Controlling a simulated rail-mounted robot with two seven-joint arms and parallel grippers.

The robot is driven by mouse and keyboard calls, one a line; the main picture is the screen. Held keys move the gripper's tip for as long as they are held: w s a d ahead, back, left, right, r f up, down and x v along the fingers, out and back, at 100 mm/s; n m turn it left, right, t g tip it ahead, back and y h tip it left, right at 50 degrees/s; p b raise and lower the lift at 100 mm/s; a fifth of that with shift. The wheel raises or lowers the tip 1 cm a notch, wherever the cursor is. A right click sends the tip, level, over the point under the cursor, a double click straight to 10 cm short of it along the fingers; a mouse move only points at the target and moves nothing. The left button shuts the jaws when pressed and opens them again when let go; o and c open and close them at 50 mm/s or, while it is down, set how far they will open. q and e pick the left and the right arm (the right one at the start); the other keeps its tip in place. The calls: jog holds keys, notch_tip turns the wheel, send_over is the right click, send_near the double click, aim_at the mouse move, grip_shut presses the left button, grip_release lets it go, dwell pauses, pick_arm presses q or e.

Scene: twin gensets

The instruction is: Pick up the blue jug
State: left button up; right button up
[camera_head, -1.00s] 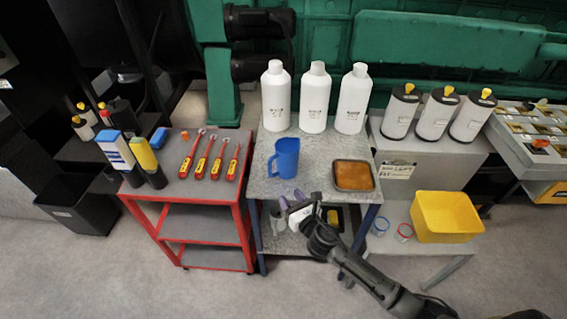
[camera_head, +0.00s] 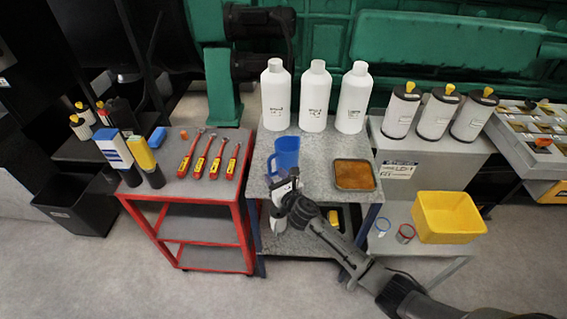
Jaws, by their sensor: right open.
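The blue jug (camera_head: 286,152) stands upright on the grey table (camera_head: 320,150), in front of the white bottles. Its handle points left. My right gripper (camera_head: 281,178) is at the jug's near side and covers its lower part. The gripper is open, and I cannot tell whether its fingers touch the jug or stand around it. My left gripper is not in view.
Several white bottles (camera_head: 313,100) stand behind the jug. A brown-filled tray (camera_head: 354,175) lies to its right. A red cart (camera_head: 190,190) with screwdrivers stands left. A yellow bin (camera_head: 447,217) sits on a lower table at right.

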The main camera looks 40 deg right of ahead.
aim_at(271, 171)
jog(key=w, duration=0.2)
jog(key=w+b, duration=0.1)
jog(key=w, duration=0.1)
jog(key=shift+d, duration=0.4)
jog(key=shift+c, duration=0.3)
grip_shut()
jog(key=shift+r, duration=0.1)
